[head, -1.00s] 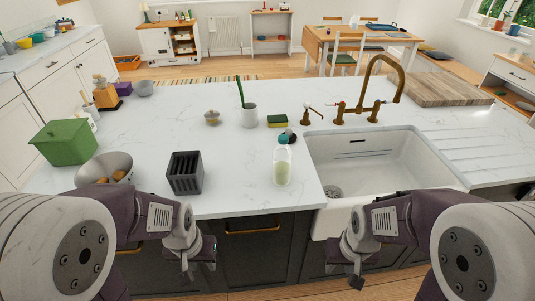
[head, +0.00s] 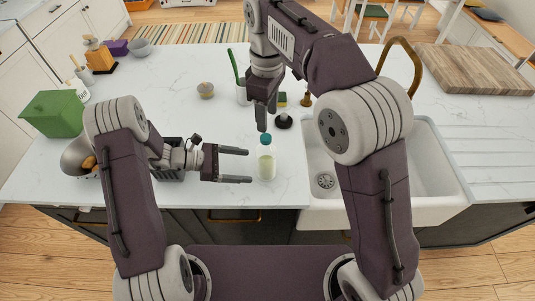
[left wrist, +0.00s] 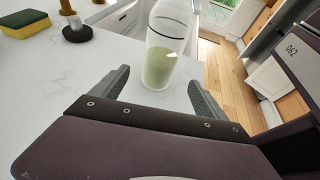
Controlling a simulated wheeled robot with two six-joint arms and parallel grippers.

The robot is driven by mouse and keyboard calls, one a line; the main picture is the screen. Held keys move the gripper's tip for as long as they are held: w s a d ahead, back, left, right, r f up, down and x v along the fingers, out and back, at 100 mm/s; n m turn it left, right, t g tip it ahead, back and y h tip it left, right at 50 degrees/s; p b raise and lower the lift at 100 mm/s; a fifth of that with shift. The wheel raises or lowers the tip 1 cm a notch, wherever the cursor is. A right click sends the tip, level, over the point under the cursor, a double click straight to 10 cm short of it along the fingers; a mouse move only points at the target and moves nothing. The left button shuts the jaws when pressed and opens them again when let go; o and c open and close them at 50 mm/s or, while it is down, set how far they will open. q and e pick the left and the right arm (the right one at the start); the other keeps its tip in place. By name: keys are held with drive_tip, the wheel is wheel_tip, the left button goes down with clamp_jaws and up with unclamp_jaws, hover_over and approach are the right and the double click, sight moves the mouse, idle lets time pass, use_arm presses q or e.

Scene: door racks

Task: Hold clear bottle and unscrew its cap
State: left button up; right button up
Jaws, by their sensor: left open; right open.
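The clear bottle (head: 266,163) stands upright on the white counter near its front edge, with pale green contents and a teal cap (head: 265,140). My left gripper (head: 242,166) is open and level just left of the bottle, its fingers pointing at it. In the left wrist view the bottle (left wrist: 165,50) stands just beyond the fingertips, roughly centred between them; its cap is out of that frame. My right gripper (head: 264,124) points down from above, its fingertips near the cap. It is open, though its finger gap is hard to see from this angle.
A white sink (head: 430,165) lies to the right, partly behind my right arm. A black round object (head: 283,122) and a sponge (left wrist: 25,23) stand near the bottle. A green box (head: 53,113) and a metal bowl (head: 78,157) are at the left.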

sight(266, 168)
use_arm(q)
drive_tip(key=x, duration=0.8)
drive_tip(key=shift+w+d+f, duration=0.2)
drive_tip(key=shift+d+f, duration=0.1)
drive_tip(key=shift+f, duration=0.05)
clamp_jaws()
